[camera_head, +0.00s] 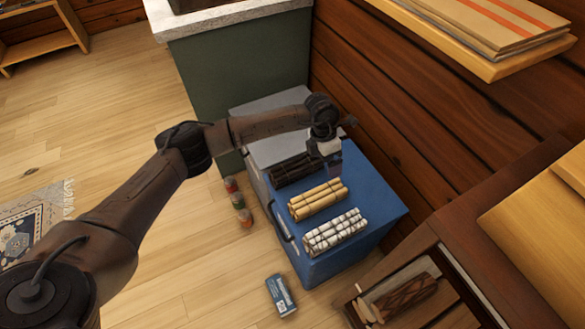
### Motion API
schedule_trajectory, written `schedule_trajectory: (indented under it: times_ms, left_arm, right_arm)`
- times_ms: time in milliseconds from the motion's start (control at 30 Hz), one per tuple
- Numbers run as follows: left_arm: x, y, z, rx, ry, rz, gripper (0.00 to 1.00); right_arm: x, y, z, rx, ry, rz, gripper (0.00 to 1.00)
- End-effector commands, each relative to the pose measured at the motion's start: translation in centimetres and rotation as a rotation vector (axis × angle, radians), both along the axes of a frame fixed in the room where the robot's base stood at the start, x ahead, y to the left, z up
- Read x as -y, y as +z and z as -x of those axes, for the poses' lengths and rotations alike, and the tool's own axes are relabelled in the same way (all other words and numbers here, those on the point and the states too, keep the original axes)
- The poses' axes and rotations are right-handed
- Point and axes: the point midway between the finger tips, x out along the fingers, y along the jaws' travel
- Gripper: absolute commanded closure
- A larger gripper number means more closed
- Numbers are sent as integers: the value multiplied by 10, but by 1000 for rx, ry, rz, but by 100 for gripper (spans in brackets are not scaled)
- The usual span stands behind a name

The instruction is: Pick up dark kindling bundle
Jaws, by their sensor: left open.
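The dark kindling bundle (290,170) lies on top of a blue cabinet (376,190), at the far left of a row of three bundles. My left gripper (331,168) reaches in from the left and points down over the cabinet top, at the right end of the dark bundle. It is open. Its fingertips are small and partly hidden, so I cannot tell whether they touch the bundle. My right gripper does not show.
A tan bundle (318,201) and a white birch-like bundle (335,232) lie nearer on the cabinet. Several small cans (238,201) and a blue box (281,296) are on the floor. A green counter (245,80) stands behind; a wooden shelf (480,62) juts from the wall.

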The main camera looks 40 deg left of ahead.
Motion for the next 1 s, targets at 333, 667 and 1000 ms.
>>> schedule_trajectory:
  times_ms: [333,667,1000]
  left_arm:
    - [-87,26,-4,-103,68,-313,4]
    - [-90,-15,2,-108,69,-318,4]
    - [-92,-56,8,-106,69,-316,4]
  right_arm:
    - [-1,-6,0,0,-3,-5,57]
    - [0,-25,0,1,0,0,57]
    - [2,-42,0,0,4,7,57]
